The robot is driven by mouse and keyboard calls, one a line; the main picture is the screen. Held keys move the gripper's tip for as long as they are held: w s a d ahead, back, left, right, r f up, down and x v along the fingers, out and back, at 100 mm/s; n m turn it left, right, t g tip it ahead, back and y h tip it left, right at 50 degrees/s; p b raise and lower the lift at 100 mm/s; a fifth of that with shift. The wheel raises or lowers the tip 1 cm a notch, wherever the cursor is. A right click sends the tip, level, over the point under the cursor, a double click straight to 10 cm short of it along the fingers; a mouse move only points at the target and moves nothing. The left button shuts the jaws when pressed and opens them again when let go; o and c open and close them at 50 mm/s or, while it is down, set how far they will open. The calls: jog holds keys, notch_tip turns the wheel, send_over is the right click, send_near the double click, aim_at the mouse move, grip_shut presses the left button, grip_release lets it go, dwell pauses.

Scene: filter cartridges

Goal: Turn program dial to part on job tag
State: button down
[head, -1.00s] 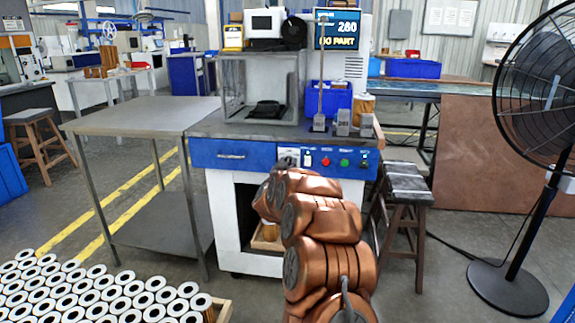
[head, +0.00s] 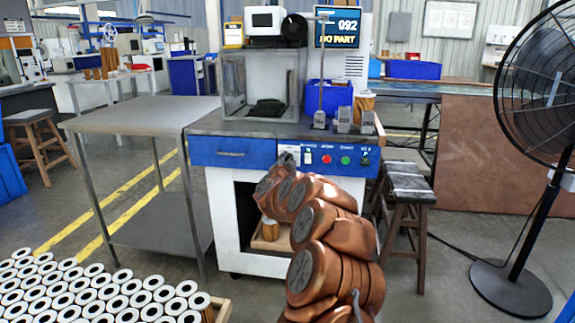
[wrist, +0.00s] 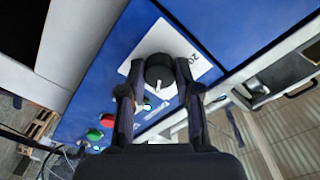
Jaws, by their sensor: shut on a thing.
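The program dial (wrist: 160,72) is a round black knob with a white pointer on a white plate of the blue panel. In the wrist view my gripper (wrist: 158,92) has one finger on each side of it and is shut on it. Grey blocks (head: 343,120) with small labels stand at the bench's right; I cannot read the labels surely, nor tell which thing is the job tag.
Red (head: 326,159) and green (head: 346,160) buttons sit right of the dial. A clear-walled box (head: 235,95) and a blue bin (head: 330,97) stand on the bench. A filter cartridge (head: 270,230) stands in the opening below. A fan (head: 535,90) stands at the right.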

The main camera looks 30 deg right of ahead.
jog(key=shift+m, duration=0.5)
jog(key=c, duration=0.8)
grip_release()
jog(key=v, duration=1.2)
